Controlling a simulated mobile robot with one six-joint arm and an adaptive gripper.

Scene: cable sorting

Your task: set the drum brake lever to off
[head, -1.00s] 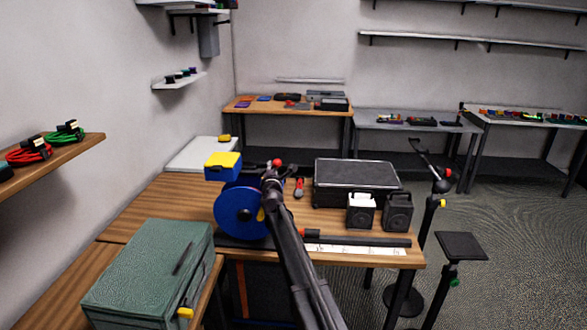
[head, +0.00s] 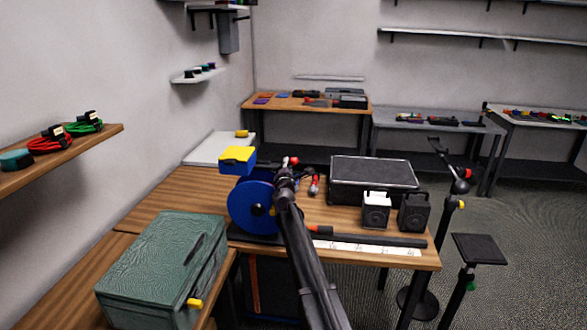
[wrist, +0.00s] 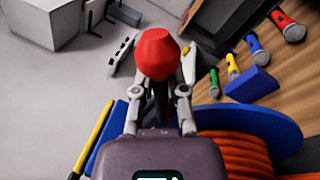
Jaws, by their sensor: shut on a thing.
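The blue drum (head: 252,207) stands upright near the left end of the wooden table in the head view. In the wrist view its blue flange (wrist: 285,130) and wound orange cable (wrist: 225,152) show at lower right. The brake lever's red knob (wrist: 157,53) is between the fingers of my gripper (wrist: 160,66), which is shut on it. The knob also shows in the head view (head: 291,161), just above the drum's right side. The lever's shaft and its off mark are mostly hidden by my gripper and arm.
A yellow-topped blue box (head: 238,160) sits above the drum. A black case (head: 372,182) and two small speakers (head: 376,210) stand to the right. A green case (head: 163,268) is at front left. Several coloured microphones (wrist: 257,52) lie on the table in the wrist view.

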